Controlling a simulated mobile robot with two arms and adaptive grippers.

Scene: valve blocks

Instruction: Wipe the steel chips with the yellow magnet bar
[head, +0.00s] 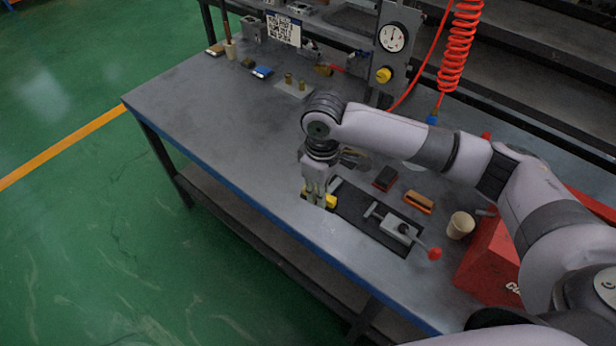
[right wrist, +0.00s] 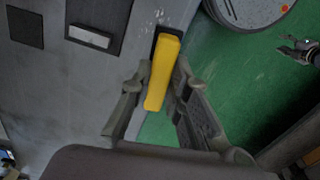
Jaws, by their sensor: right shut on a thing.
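My right gripper (head: 318,197) is low over the front edge of the grey bench. It is shut on the yellow magnet bar (head: 331,202). In the right wrist view the yellow bar (right wrist: 162,72) stands out between the two fingers (right wrist: 155,102), its far end over the bench edge. Small pale specks, perhaps steel chips (right wrist: 159,16), lie on the bench just beyond that end. I cannot make out chips in the head view. A claw-like part (right wrist: 301,48) at the right of the wrist view may be my left gripper; its opening is unclear.
A dark mat (head: 350,208) with a grey valve block (head: 398,229) and red-knobbed lever lies right of the gripper. An orange-brown brush (head: 419,202), a dark red-edged block (head: 385,178), a cup (head: 460,225) and a red box (head: 492,262) stand further right.

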